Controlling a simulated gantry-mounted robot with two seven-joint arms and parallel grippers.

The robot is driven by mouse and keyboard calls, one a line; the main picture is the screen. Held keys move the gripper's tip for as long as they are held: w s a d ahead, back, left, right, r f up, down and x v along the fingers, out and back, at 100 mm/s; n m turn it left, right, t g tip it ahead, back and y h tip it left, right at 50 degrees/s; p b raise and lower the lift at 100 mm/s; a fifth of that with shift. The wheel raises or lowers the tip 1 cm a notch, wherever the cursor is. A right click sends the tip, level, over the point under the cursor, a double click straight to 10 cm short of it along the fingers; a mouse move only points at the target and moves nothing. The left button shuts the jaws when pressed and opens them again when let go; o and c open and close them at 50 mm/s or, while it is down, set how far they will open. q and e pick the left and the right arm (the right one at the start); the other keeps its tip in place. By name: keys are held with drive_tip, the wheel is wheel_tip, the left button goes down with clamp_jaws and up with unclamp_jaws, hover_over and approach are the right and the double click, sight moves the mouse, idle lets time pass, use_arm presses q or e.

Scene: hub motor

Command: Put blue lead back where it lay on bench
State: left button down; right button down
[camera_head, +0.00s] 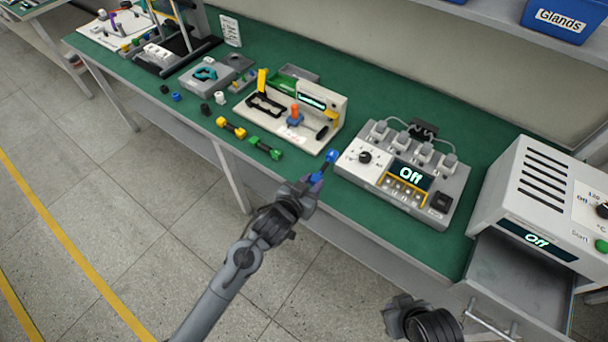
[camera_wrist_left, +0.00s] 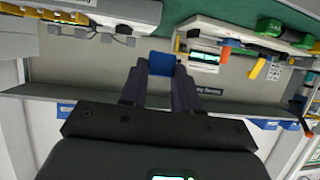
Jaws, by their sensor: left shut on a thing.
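My left gripper (camera_head: 318,178) is shut on the blue lead (camera_head: 331,156). It holds the lead over the front edge of the green bench (camera_head: 345,200), between the white fixture and the grey power unit. The lead's blue end sticks out past the fingers; the gripper hides much of the rest. In the left wrist view the blue end (camera_wrist_left: 162,58) shows between the dark fingertips (camera_wrist_left: 161,72). The yellow lead (camera_head: 231,127) and green lead (camera_head: 264,147) lie in a row near the front edge. My right gripper's fingers do not show.
The power unit (camera_head: 405,170), its display reading Off, stands right of the lead. The white fixture (camera_head: 290,115) with an orange-topped part stands behind the leads. An oven-like box (camera_head: 545,190) stands far right above an open drawer (camera_head: 520,280). Bare bench lies right of the green lead.

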use_arm(q)
drive_tip(key=d+r, duration=0.2)
drive_tip(key=d, duration=0.2)
drive_tip(key=w+a+f+m+h+b, duration=0.1)
drive_tip(key=w+a+f+b, duration=0.2)
drive_tip(key=a+f, duration=0.6)
drive_tip(key=shift+w+a+f+g+b, duration=0.25)
drive_tip(key=shift+w+f, duration=0.55)
drive_tip(key=shift+w, duration=0.6)
drive_tip(key=shift+f, duration=0.15)
drive_tip(key=c, duration=0.8)
unclamp_jaws()
